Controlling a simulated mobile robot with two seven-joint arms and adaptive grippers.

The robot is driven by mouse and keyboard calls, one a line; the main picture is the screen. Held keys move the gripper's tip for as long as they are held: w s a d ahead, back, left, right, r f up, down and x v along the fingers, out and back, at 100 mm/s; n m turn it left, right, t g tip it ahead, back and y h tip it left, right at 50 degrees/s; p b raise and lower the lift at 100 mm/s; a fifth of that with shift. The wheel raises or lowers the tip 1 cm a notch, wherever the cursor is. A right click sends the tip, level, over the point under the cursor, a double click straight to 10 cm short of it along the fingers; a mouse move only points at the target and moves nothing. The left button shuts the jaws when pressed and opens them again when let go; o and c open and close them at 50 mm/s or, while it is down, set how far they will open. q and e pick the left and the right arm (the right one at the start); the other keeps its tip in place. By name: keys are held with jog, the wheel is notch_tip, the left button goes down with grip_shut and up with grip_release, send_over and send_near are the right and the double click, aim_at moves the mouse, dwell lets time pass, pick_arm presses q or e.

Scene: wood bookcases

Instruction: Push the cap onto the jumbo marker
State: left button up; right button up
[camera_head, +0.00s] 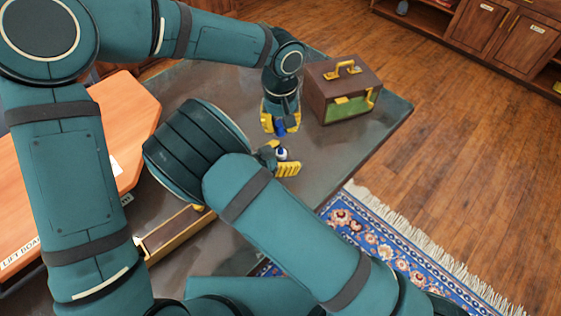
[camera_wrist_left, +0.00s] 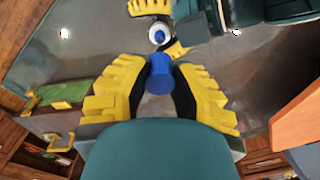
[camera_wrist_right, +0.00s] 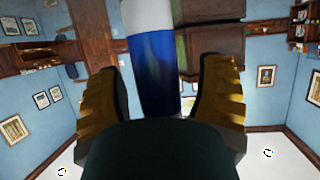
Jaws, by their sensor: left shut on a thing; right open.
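My left gripper (camera_head: 281,121) is shut on a blue cap (camera_head: 280,131). In the left wrist view the cap (camera_wrist_left: 160,76) sits between the yellow fingers. The jumbo marker (camera_head: 282,154) is below the cap, apart from it in the head view. From the left wrist, the marker (camera_wrist_left: 158,34) shows as a white ring with a blue middle, between the other gripper's fingers. My right gripper (camera_head: 279,159) is open, a finger on each side of the marker. In the right wrist view the marker (camera_wrist_right: 157,72) is blue with a white part; gaps show beside it.
A brown and green box (camera_head: 341,92) with a yellow handle stands on the grey table (camera_head: 345,150), close right of my left gripper. An orange board (camera_head: 120,115) and a wooden tray (camera_head: 170,232) lie to the left. A patterned rug (camera_head: 385,240) is on the floor.

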jog(key=shift+o, duration=0.2)
grip_shut()
